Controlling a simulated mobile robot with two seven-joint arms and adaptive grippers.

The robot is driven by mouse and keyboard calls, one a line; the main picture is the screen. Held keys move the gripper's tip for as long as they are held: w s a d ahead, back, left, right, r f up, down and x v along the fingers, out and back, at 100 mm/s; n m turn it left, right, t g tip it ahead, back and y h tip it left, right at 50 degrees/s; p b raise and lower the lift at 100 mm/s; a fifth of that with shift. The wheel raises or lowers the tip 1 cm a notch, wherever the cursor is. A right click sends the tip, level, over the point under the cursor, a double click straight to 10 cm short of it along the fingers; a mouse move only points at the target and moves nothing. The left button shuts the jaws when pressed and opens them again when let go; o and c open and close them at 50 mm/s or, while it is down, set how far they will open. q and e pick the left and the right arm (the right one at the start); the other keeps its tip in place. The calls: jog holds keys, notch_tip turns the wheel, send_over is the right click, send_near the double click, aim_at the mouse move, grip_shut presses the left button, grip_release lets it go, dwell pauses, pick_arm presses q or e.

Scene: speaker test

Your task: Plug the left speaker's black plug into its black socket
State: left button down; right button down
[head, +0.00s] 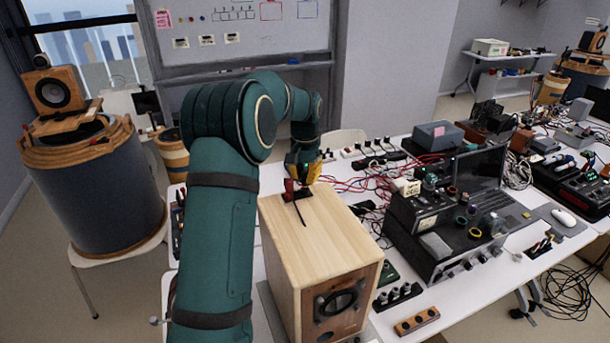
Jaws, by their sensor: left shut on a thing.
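The wooden speaker (305,240) stands on the white table in front of me, its dark driver facing the front right. A red piece (289,187) and a small dark patch (303,194) show at the back of its top, with a thin black strip running forward. My left gripper (304,174) has yellow fingers and is just above that spot, pointing down. It is shut on the black plug, which is mostly hidden by the fingers. The black socket cannot be made out. Whether plug and socket touch cannot be told. My right gripper is out of view.
A dark amplifier (440,230) with knobs stands right of the speaker. Red cables (355,184) lie behind it. A black terminal strip (398,297) and a wooden strip (416,321) lie at the front right. Another speaker (54,92) stands on a drum at the far left.

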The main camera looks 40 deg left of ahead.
pick_arm(q)
jog(key=shift+f+b, duration=0.4)
jog(key=shift+f, duration=0.35)
jog(key=c, duration=1)
grip_release()
jog(key=shift+o, duration=0.2)
jog(key=shift+r, duration=0.1)
jog(key=shift+r+p, duration=1.2)
jog(key=shift+r, duration=2.5)
